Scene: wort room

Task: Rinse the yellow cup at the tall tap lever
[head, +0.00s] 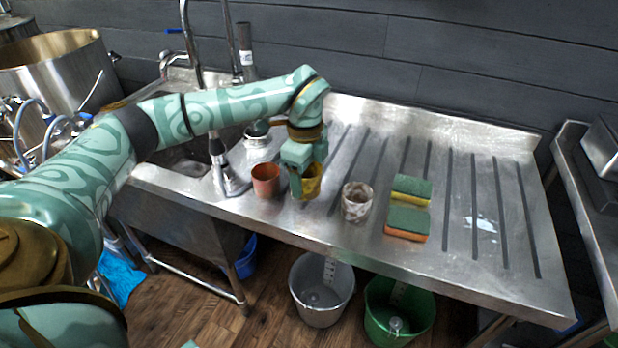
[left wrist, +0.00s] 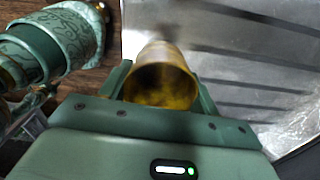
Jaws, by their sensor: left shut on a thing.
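The yellow cup (head: 313,183) is at the front of the metal drainboard, between an orange cup and a mottled glass. My left gripper (head: 303,178) is shut on it, one finger on each side. In the left wrist view the yellow cup (left wrist: 163,82) sits between the jaws, its open mouth facing the camera and its inside stained brownish. I cannot tell whether its base touches the board. The tall tap (head: 190,40) rises behind my left arm at the sink, with a small blue lever (head: 174,30) near its top. My arm hides part of the tap and sink. My right gripper is out of view.
The orange cup (head: 266,180) stands just left of the yellow cup, the mottled glass (head: 356,201) just right. Two sponges (head: 408,218) lie further right. The sink basin (head: 188,157) is left of the cups. The drainboard's right half is mostly clear. Buckets (head: 322,290) stand below.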

